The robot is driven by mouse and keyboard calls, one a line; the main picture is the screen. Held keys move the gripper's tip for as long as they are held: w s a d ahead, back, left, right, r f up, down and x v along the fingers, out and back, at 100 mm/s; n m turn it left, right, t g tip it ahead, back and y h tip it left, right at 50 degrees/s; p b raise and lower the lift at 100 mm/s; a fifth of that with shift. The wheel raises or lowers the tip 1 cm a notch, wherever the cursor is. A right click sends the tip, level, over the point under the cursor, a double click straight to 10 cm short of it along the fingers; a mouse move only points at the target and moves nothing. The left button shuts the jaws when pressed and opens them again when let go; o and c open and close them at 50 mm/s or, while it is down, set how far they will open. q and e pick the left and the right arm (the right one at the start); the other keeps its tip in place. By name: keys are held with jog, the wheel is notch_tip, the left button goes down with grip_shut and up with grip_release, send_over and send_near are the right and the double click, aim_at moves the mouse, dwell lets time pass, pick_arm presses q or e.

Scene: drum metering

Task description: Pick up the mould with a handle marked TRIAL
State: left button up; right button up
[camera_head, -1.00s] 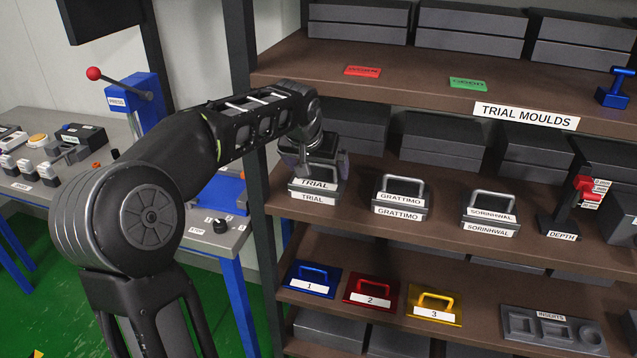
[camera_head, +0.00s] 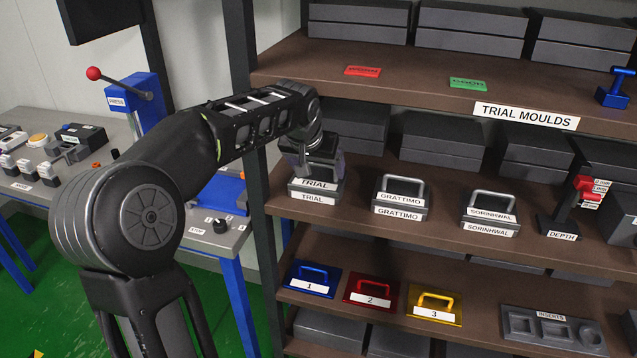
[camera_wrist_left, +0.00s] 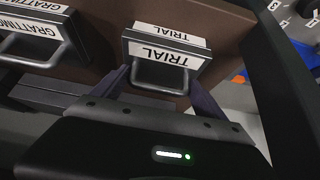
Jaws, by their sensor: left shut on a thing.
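The grey mould marked TRIAL (camera_head: 314,186) sits at the left end of the middle shelf, in its cradle that also carries a TRIAL label (camera_head: 313,197). The mould also shows in the left wrist view (camera_wrist_left: 165,54), with its metal handle (camera_wrist_left: 160,84) toward the camera. My left gripper (camera_head: 316,166) is over the mould from above and is shut on its handle. In the left wrist view its two fingers (camera_wrist_left: 157,92) stand on either side of the handle. My right gripper is in neither view.
The GRATTIMO mould (camera_head: 401,194) and the SORINHWAL mould (camera_head: 489,212) stand to the right on the same shelf (camera_head: 358,215). A dark shelf post (camera_head: 259,180) is close on the left. The upper shelf (camera_head: 420,90) overhangs behind.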

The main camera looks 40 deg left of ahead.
pick_arm(q)
jog(key=shift+r, duration=0.15)
jog(key=shift+c, duration=1.1)
jog(key=shift+w, duration=0.1)
jog(key=shift+s+d+b, duration=0.1)
jog(key=shift+s+b, duration=0.25)
jog(key=shift+s, duration=0.1)
jog(key=s+d+b, duration=0.1)
jog(key=s+d, duration=0.1)
jog(key=s, duration=0.6)
jog(key=s+d+b, duration=0.2)
jog(key=s+d, duration=0.1)
jog(key=s, duration=0.5)
jog(key=shift+d, duration=0.35)
